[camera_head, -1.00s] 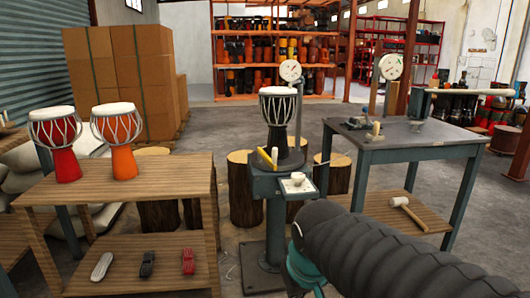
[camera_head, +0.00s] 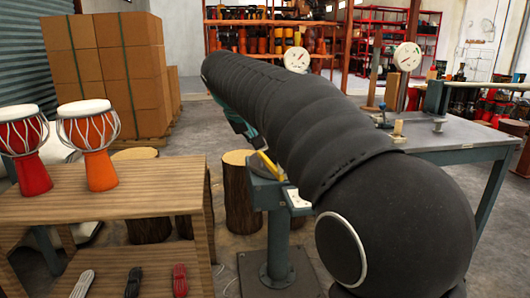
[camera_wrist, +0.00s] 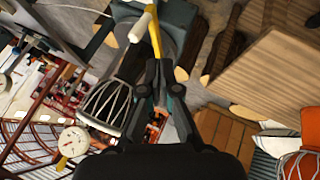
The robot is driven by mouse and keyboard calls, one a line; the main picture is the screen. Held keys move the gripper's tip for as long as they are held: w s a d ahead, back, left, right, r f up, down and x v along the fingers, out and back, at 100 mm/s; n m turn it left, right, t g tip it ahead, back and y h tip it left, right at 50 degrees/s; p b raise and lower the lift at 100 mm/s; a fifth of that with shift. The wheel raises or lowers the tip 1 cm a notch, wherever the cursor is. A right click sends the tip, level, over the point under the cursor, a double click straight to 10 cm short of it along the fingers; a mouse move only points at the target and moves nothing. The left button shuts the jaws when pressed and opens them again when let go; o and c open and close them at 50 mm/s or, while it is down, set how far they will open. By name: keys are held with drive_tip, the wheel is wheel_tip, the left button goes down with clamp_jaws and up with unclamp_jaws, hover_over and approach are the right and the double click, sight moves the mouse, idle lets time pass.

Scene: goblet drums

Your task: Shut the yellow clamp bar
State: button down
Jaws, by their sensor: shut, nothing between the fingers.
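The yellow clamp bar (camera_wrist: 156,42) shows in the wrist view, just beyond my fingertips, with a white knob (camera_wrist: 141,27) beside it. In the head view a short piece of the yellow bar (camera_head: 268,164) shows slanted on the teal stand (camera_head: 262,192), below my arm. My gripper (camera_wrist: 161,66) is shut and empty, its tips close to the bar's near end. I cannot tell whether they touch. The dark goblet drum (camera_wrist: 105,104) with its corded side lies left of my fingers in the wrist view. My arm hides it in the head view.
A wooden shelf table (camera_head: 110,207) with a red drum (camera_head: 27,150) and an orange drum (camera_head: 92,145) stands at left. A grey-topped workbench (camera_head: 455,134) is at right. Log stumps (camera_head: 240,195) stand behind the stand. A dial gauge (camera_head: 297,60) rises behind my arm.

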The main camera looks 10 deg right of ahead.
drive_tip(key=d+r+x, duration=0.1)
drive_tip(key=x, duration=1)
drive_tip(key=shift+w+d+b, duration=0.2)
drive_tip(key=shift+d+b, duration=0.1)
drive_tip(key=shift+b, duration=0.05)
drive_tip(key=shift+f, duration=0.15)
